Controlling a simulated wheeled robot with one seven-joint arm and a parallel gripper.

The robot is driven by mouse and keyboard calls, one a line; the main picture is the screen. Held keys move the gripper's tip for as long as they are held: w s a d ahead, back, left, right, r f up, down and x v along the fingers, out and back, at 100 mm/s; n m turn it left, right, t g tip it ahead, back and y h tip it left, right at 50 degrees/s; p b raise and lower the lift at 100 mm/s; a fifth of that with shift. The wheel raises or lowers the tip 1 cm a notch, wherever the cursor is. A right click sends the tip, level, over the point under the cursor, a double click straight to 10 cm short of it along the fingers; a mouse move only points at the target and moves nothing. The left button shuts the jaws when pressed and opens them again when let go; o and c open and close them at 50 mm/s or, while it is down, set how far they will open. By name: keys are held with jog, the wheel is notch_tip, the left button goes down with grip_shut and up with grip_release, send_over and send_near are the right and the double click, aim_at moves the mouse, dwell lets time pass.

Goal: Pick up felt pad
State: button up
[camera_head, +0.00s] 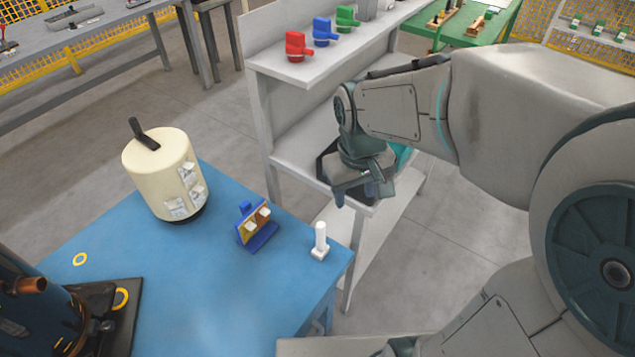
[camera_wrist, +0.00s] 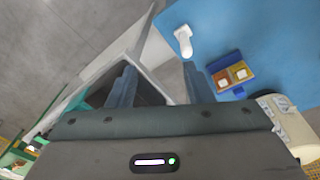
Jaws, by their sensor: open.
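No object is clearly recognizable as a felt pad. The likeliest are two small pale square pieces (camera_head: 257,219) on a blue stand (camera_head: 263,238) with a yellowish face, on the blue table (camera_head: 215,288). In the wrist view, the pieces (camera_wrist: 232,78) sit on one orange and one yellow field of the stand (camera_wrist: 237,91). My gripper (camera_head: 356,194) is open and empty, with fingers pointing down by the grey shelf's near end, right of the stand and apart from it. The wrist view shows both fingers (camera_wrist: 160,85) spread, with nothing between them.
A white post on a square base (camera_head: 320,242) stands near the table's right corner. A cream cylinder (camera_head: 160,170) with a black top handle stands behind left. A dark compressor (camera_head: 40,310) is at lower left. The grey shelf (camera_head: 290,145) holds red, blue and green parts. The table's middle is clear.

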aim_at(321, 225)
jog(key=w+a+f+n, duration=0.1)
jog(key=a+f, duration=0.1)
jog(key=f, duration=0.2)
jog(key=w+a+f+n+b, duration=0.1)
jog(key=a+f, duration=0.1)
jog(key=f, duration=0.3)
jog(key=w+a+f+g, duration=0.1)
jog(key=w+a+f, duration=0.1)
jog(key=f, duration=0.3)
jog(key=shift+w+a+f+n+b, duration=0.1)
jog(key=shift+a+f+n+b, duration=0.1)
jog(key=shift+n+b, duration=0.2)
jog(key=shift+d+f, duration=0.15)
jog(key=shift+f, duration=2.45)
grip_shut()
